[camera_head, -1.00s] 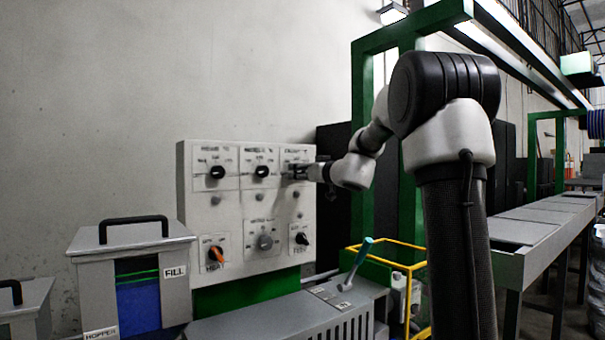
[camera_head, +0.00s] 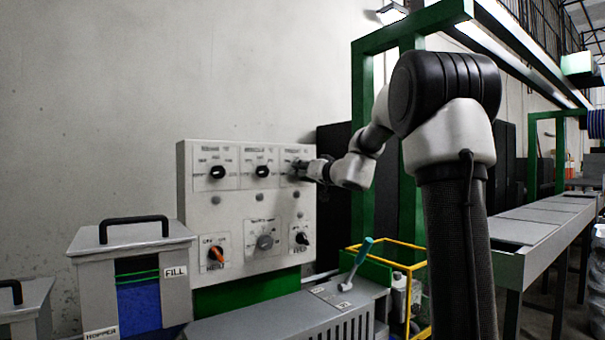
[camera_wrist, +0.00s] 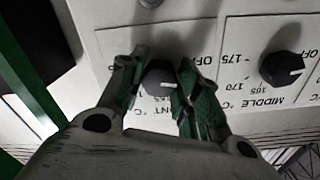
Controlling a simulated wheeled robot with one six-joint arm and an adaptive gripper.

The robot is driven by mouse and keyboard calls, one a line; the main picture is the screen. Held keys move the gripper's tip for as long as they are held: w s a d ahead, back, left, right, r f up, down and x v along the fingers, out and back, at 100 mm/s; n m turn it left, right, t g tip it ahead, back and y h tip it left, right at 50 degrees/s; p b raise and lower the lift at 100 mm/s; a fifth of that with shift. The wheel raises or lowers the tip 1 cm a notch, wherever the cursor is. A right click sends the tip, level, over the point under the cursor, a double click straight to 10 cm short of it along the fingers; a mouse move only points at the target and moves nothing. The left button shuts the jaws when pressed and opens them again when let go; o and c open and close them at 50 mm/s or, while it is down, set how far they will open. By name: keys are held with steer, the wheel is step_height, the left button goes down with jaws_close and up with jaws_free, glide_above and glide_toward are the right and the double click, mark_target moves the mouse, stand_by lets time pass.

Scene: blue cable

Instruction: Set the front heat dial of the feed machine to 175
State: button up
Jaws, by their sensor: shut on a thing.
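The front heat dial (camera_wrist: 158,77) is a dark knob on the white control panel (camera_head: 210,225) of the feed machine. In the wrist view the picture is upside down, and part of a "FRONT °C" label shows below the knob. My gripper (camera_wrist: 160,85) has its two green-grey fingers shut on the knob, one on each side. A short white mark on the knob lies roughly level, toward its right. The fingers hide most of the printed scale, so the setting cannot be read. In the head view my gripper (camera_head: 300,170) covers this dial at the panel's upper right.
The middle dial (camera_wrist: 282,68) sits beside it, with 165, 170, 175 and OFF printed near. The rear dial (camera_head: 217,172) is farther left. An orange HEAT switch (camera_head: 216,254) and a grey knob (camera_head: 264,242) sit lower. A green frame (camera_head: 362,130) stands right of the panel.

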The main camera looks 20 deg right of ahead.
steer(key=shift+d+r+m, duration=0.1)
steer(key=shift+m, duration=17.6)
steer(key=o, duration=1)
steer(key=shift+o, duration=0.2)
